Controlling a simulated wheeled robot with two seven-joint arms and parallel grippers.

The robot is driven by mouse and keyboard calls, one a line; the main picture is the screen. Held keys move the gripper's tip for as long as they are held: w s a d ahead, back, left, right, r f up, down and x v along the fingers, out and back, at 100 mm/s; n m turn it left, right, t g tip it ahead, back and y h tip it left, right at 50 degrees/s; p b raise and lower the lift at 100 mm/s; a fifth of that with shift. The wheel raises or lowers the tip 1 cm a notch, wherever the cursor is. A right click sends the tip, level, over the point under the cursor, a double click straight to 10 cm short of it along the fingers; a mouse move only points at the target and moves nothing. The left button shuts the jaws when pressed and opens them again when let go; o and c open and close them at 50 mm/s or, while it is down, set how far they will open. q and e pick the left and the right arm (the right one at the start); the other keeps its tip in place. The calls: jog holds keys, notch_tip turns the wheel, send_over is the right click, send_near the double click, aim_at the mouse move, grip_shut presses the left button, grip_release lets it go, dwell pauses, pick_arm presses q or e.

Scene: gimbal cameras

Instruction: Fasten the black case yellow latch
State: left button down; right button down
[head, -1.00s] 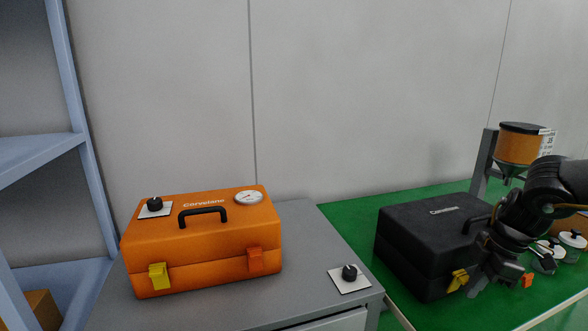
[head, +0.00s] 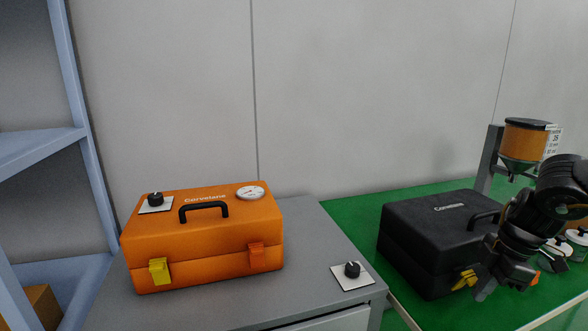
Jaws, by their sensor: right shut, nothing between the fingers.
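The black case (head: 417,234) stands closed on the green table top at the right of the head view. Its yellow latch (head: 464,279) is on the lower front face, partly covered by my right gripper. My right gripper (head: 480,288) is shut and empty, with its fingers right at the latch; I cannot tell whether they touch it. An orange latch (head: 536,278) shows just past the gripper. My right arm hides the right part of the case. My left gripper is not in view.
An orange case (head: 215,240) with yellow and orange latches stands on the grey cabinet (head: 305,231) at left. A knob on a white plate (head: 352,272) is at the cabinet's right edge. An orange-and-black hopper (head: 525,142) stands behind my right arm. Blue shelving (head: 85,160) is at far left.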

jog(key=shift+s+d+r, duration=0.15)
jog(key=shift+s+d, duration=0.05)
jog(key=shift+s, duration=0.1)
notch_tip(320, 180, up, 8)
jog(key=p, duration=0.4)
jog(key=shift+p, duration=0.3)
jog(key=shift+w, duration=0.1)
